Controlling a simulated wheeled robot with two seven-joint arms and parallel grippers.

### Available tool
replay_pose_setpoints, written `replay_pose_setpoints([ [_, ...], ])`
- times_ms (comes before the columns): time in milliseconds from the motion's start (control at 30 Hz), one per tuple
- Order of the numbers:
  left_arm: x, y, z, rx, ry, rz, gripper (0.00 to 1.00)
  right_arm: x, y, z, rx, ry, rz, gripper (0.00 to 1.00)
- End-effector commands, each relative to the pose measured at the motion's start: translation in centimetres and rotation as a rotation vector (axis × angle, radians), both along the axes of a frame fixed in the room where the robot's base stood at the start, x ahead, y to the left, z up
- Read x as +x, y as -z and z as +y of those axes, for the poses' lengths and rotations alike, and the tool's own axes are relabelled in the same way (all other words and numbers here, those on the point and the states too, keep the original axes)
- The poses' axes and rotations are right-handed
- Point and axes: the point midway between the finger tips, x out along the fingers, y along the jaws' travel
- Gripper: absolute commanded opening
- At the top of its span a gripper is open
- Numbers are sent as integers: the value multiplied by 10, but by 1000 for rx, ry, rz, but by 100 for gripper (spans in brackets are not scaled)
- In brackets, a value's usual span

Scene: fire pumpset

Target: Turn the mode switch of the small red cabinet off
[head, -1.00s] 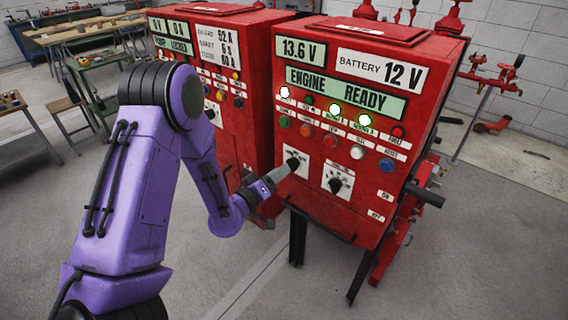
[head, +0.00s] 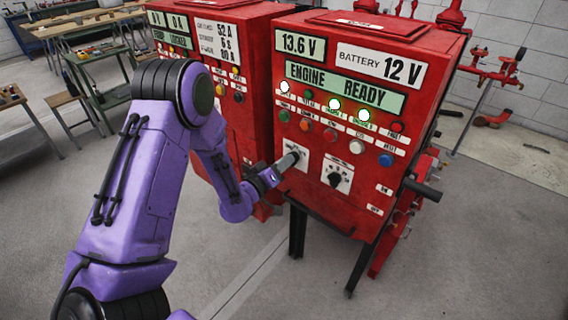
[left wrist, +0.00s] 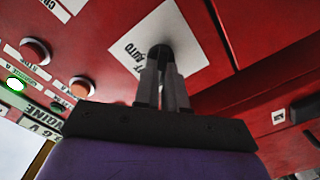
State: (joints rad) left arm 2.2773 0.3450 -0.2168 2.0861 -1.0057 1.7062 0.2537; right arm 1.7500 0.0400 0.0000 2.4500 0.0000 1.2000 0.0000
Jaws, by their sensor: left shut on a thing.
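The red cabinet (head: 345,215) nearest me has displays reading 13.6 V, BATTERY 12 V and ENGINE READY. My left gripper (head: 290,159) is at the left of two black knobs on its front. In the left wrist view the left gripper (left wrist: 161,68) is shut on this mode switch knob (left wrist: 159,51), with a finger on each side. The knob's white label plate (left wrist: 186,45) shows AUTO and part of another word. The fingers hide most of the knob, so its pointing is not clear. My right gripper is not in view.
A second black knob (head: 335,180) sits just right of the gripped one. Coloured buttons and lamps line the panel above. A second red cabinet (head: 257,130) stands close behind on the left. A black bar handle (head: 422,190) sticks out at the right. Floor in front is clear.

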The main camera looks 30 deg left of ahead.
Motion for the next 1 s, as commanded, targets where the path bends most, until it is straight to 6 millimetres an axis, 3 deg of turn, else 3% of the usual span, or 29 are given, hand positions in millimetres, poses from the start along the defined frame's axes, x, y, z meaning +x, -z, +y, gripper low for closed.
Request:
replay_pose_setpoints([
  [1000, -1, 1, -3, 690, 1, -52, 0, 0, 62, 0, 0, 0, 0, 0],
])
